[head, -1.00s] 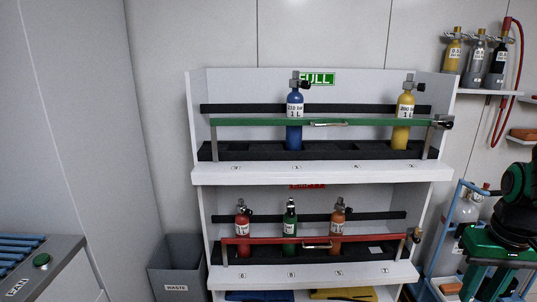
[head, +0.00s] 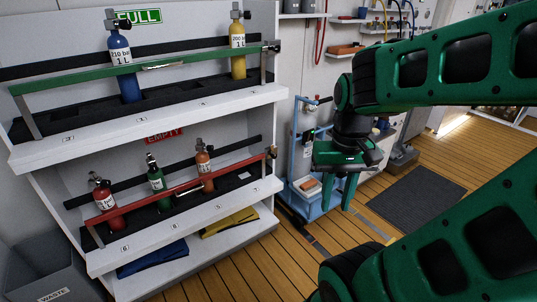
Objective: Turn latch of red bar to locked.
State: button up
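The red bar (head: 178,188) runs across the front of the lower shelf, marked EMPTY. Its latch (head: 271,153) is a small part at the bar's right end; it is too small to tell which way it is turned. A red (head: 105,203), a green (head: 157,180) and an orange cylinder (head: 204,170) stand behind the bar. My gripper (head: 338,192) hangs in the air to the right of the shelf, apart from the latch. Its two green fingers point down with a gap between them, and nothing shows between them.
A green bar (head: 95,80) crosses the upper shelf before a blue (head: 122,75) and a yellow cylinder (head: 238,52). A blue cart (head: 298,150) stands behind my gripper. A waste bin (head: 45,275) is at lower left. Wooden floor (head: 290,262) is free before the shelf.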

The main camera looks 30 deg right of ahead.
aim_at(274, 156)
jog(key=u, duration=1.05)
jog(key=k, duration=0.95)
jog(key=z, duration=1.1)
jog(key=i, duration=1)
